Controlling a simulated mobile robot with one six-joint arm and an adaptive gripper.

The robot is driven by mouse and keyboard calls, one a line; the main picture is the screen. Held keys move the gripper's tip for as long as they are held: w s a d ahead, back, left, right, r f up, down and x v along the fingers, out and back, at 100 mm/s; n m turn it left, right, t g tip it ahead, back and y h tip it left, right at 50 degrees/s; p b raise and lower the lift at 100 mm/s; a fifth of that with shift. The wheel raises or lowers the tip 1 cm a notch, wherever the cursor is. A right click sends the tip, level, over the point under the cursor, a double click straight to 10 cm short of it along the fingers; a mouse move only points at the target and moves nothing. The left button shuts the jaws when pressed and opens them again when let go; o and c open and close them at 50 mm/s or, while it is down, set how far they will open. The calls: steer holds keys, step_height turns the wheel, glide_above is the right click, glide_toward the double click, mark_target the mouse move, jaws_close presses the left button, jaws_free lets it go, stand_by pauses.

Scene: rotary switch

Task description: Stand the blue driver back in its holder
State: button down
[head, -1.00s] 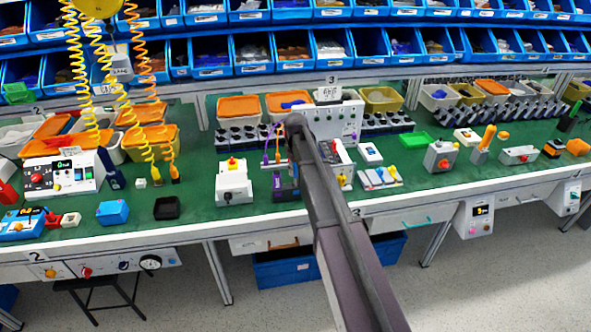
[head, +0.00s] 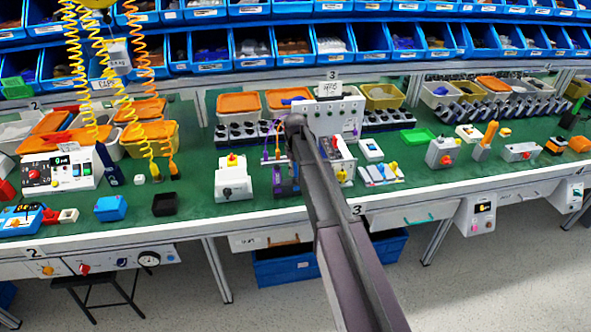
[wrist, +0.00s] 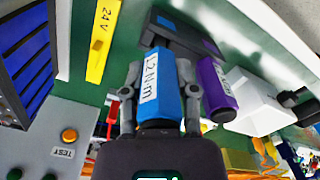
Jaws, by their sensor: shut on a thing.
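The blue driver (wrist: 158,92), labelled 1.2 N·m, is between the two fingers of my gripper (wrist: 160,76) in the wrist view. My gripper is shut on its handle. A dark holder (wrist: 203,47) shows beyond the driver's far end. A purple driver (wrist: 216,88) stands close to the right of the blue one. The blue driver's tip is hidden, so I cannot tell whether it is in the holder. In the head view the holder (head: 286,187) stands on the green bench just left of my arm, which hides my gripper.
A white box with a red and yellow knob (head: 233,180) stands left of the holder. A white panel box (head: 340,113) stands behind it. A black tray (head: 164,204) and a blue box (head: 110,208) lie further left. Green bench top (head: 195,190) is free between tray and white box.

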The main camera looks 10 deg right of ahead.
steer(key=shift+f+b, duration=1.35)
steer(key=shift+f, duration=0.05)
steer(key=shift+c, duration=1.5)
jaws_free()
steer(key=shift+r, duration=0.2)
step_height(320, 180, up, 13)
steer(key=p, duration=1.3)
steer(key=shift+f, duration=0.1)
